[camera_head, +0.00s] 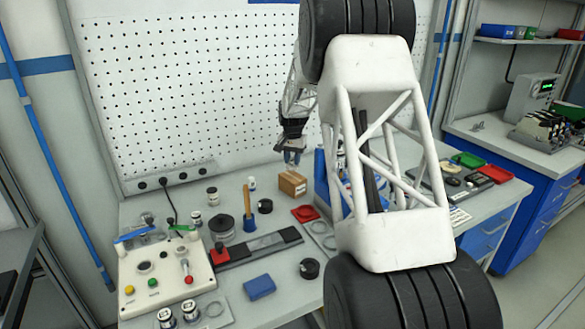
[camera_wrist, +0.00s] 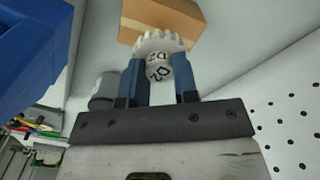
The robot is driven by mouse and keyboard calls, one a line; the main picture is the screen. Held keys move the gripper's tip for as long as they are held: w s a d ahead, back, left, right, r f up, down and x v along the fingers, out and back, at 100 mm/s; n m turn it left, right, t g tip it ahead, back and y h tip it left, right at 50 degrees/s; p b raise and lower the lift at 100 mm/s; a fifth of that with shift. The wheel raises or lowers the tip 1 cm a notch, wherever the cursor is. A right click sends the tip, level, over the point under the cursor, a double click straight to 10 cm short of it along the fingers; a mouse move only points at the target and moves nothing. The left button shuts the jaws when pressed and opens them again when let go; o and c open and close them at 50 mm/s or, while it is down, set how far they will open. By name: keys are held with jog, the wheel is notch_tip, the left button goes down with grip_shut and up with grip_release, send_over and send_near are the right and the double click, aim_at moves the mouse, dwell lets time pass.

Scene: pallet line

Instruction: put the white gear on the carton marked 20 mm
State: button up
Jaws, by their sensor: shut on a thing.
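My gripper (camera_head: 292,158) is at the back of the bench, just above a small brown carton (camera_head: 291,185). In the wrist view its two blue fingers (camera_wrist: 159,72) are shut on the hub of a white gear (camera_wrist: 155,41). The hub carries dark marks that look like 20. The carton (camera_wrist: 188,9) lies beyond the gear in the wrist view, and the gear overlaps its edge. I cannot tell whether gear and carton touch. The carton's label is too small to read in the head view, where the gear is hardly distinguishable.
A blue bin (camera_wrist: 30,45) stands close beside the gripper, with a grey cylinder (camera_wrist: 104,92) nearby. A red tray (camera_head: 305,213) lies in front of the carton. A wooden-handled tool (camera_head: 247,205) stands to its left. The pegboard (camera_head: 180,90) rises behind.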

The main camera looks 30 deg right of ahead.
aim_at(292, 160)
jog(key=shift+f, duration=1.75)
jog(key=shift+f, duration=0.1)
jog(key=o, duration=0.9)
notch_tip(292, 160, up, 12)
jog(key=shift+f, duration=0.2)
jog(key=shift+r, duration=0.3)
